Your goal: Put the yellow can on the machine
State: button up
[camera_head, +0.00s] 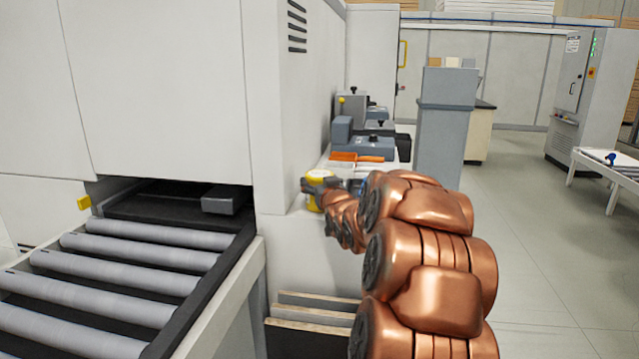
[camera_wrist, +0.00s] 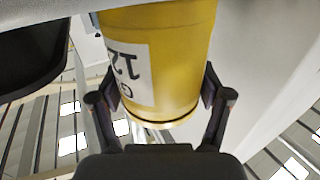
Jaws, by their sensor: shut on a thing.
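The yellow can (camera_head: 321,176) is small in the head view, at the end of my arm beside the corner of the white machine (camera_head: 160,90). In the wrist view the can (camera_wrist: 172,60) fills the upper middle, with a white label whose dark print reads upside down. My gripper (camera_wrist: 161,88) is shut on the can, with one dark finger on each side. It also shows in the head view (camera_head: 320,188), partly hiding the can. The can is close to the ledge at the machine's side; I cannot tell whether it touches it.
A roller conveyor (camera_head: 130,265) leads into the machine at left. A grey post (camera_head: 445,120) stands beyond. Boards (camera_head: 315,315) lean below. Open floor lies to the right.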

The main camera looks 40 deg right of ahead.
jog(key=o, duration=1.5)
jog(key=shift+f, duration=0.1)
jog(key=v, duration=1.2)
jog(key=shift+b, duration=0.35)
jog(key=shift+a, duration=0.1)
